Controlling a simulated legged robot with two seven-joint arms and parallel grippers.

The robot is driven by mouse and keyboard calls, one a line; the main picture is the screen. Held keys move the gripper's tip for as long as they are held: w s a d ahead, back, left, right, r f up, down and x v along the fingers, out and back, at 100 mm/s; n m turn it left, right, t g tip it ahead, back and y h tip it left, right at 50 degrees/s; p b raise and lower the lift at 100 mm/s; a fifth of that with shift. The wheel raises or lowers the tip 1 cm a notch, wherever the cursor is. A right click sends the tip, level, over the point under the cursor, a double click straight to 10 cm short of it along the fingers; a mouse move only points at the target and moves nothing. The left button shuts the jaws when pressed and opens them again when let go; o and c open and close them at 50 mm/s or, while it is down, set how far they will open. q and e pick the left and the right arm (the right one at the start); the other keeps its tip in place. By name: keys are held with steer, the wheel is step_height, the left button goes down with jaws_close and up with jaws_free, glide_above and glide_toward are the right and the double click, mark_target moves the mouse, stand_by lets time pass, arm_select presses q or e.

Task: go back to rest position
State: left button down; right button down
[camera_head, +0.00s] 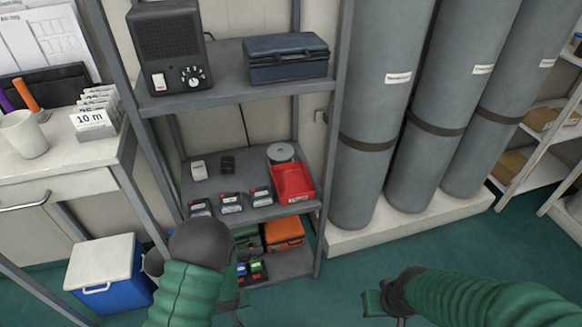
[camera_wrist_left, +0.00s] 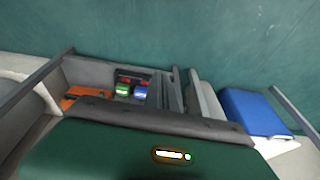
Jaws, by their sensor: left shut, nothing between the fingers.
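My left arm in its green sleeve comes up from the bottom of the head view, in front of the lower left of the shelf rack. Its left gripper (camera_head: 238,301) is mostly hidden behind the dark wrist joint; it is shut with nothing held. In the left wrist view, a green part of my arm fills the lower middle. My right gripper (camera_head: 377,302) is at the bottom right of the head view, over the bare floor. Only a small part of it shows, so its opening cannot be told. No object shows in it.
The grey shelf rack (camera_head: 222,93) holds a radio, a dark case, a red tray (camera_head: 293,183) and an orange case (camera_head: 284,232). A blue cooler (camera_head: 106,275) stands left of my left arm. Tall grey cylinders (camera_head: 375,110) stand behind. Green floor (camera_head: 450,250) is clear around my right arm.

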arm_select(q)
steer(key=s+a+r+m, duration=0.1)
steer(key=s+r, duration=0.3)
steer(key=r, duration=0.5)
steer(key=s+r+m+h, duration=0.1)
steer(key=s+r, duration=0.2)
steer(key=r, duration=0.5)
steer(key=s+a+r+m, duration=0.1)
steer(key=s+r, duration=0.3)
steer(key=r, duration=0.5)
steer(key=w+p+v, duration=0.2)
steer(key=p+v, duration=0.9)
steer(key=w+r+p+v, duration=0.1)
steer(key=w+p+v, duration=0.2)
steer(key=p+v, duration=0.8)
steer(key=w+r+p+v, duration=0.1)
steer(key=w+p+v, duration=0.2)
steer(key=p+v, duration=0.8)
steer(key=shift+w+d+r+p, duration=0.25)
steer(key=shift+w+p, duration=0.1)
steer(key=shift+p, duration=0.85)
